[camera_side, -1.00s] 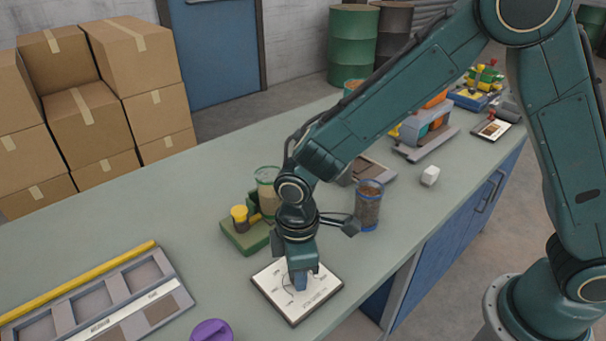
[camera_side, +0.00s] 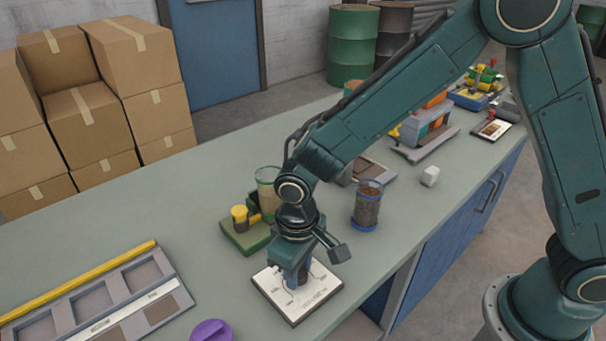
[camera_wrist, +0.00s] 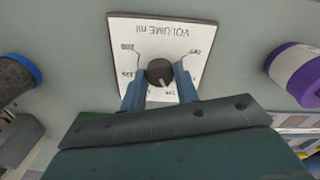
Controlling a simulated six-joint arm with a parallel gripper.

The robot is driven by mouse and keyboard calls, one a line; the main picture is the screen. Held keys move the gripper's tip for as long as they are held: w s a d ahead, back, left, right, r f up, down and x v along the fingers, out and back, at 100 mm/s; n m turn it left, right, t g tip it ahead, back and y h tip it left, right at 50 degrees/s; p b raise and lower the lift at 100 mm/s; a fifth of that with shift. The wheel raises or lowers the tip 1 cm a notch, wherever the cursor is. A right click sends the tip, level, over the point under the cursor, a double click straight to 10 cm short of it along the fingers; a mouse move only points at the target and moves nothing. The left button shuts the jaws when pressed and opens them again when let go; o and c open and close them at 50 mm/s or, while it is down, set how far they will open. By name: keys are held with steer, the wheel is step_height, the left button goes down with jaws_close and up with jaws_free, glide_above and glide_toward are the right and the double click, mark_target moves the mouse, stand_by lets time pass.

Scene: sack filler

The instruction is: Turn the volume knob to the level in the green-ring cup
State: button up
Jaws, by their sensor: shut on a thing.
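The volume knob (camera_wrist: 160,73) is a dark round knob with a pale pointer line, on a white dial plate (camera_wrist: 148,32) headed "VOLUME ml". My gripper (camera_wrist: 160,84) is shut on the knob, one blue finger on each side. In the side view my gripper (camera_side: 296,280) points down over the plate (camera_side: 320,287) and mostly hides the knob. The green-ring cup (camera_side: 267,190) stands behind my wrist, partly hidden, with pale beige contents. Its level is hard to read here.
A blue-ring cup (camera_side: 367,206) with brown contents stands right of my wrist. A green block with a yellow knob (camera_side: 240,216) is left of it. A purple-topped thing (camera_side: 211,332) is at the front edge. A grey compartment tray (camera_side: 100,300) lies at left.

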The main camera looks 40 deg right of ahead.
stand_by(0.4)
steer(key=o, duration=1)
steer(key=shift+c, duration=0.2)
step_height(320, 180, up, 14)
steer(key=shift+d, duration=0.1)
